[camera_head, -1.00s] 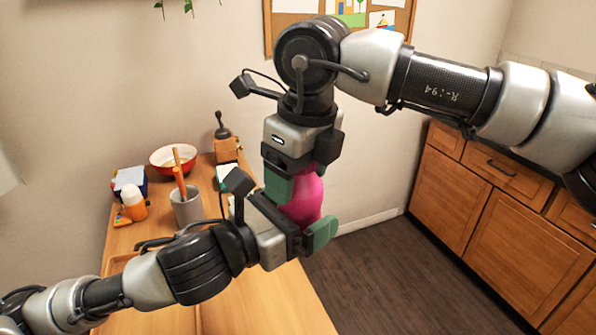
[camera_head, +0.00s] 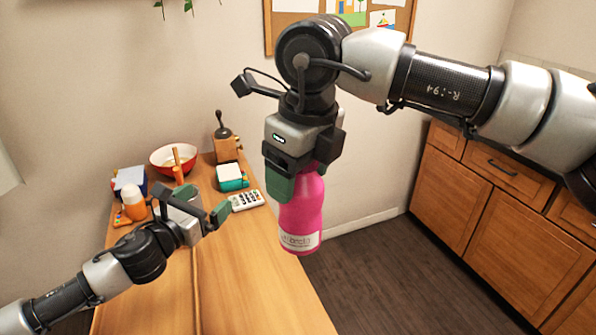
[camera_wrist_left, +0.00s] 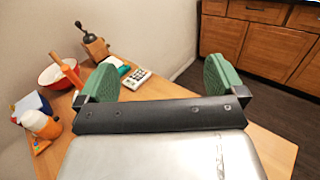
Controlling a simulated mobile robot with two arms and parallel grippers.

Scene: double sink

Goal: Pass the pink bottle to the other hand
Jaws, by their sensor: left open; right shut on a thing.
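The pink bottle (camera_head: 301,212) hangs upright in the head view with a white label near its base. My right gripper (camera_head: 296,180) points down and is shut on the bottle's upper part, holding it in the air. The bottle's top is hidden by that gripper. My left gripper (camera_head: 203,205) is open and empty, to the left of the bottle and clear of it. Its two green fingers also show apart in the left wrist view (camera_wrist_left: 162,80), with nothing between them. The bottle is not in the left wrist view.
The wooden counter (camera_head: 250,285) carries a red and white bowl (camera_head: 174,158), a coffee grinder (camera_head: 225,145), a teal and white box (camera_head: 231,177), a calculator-like item (camera_head: 246,200) and an orange-and-white bottle (camera_head: 133,202). The counter's front is bare. Wooden cabinets (camera_head: 500,210) stand at right.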

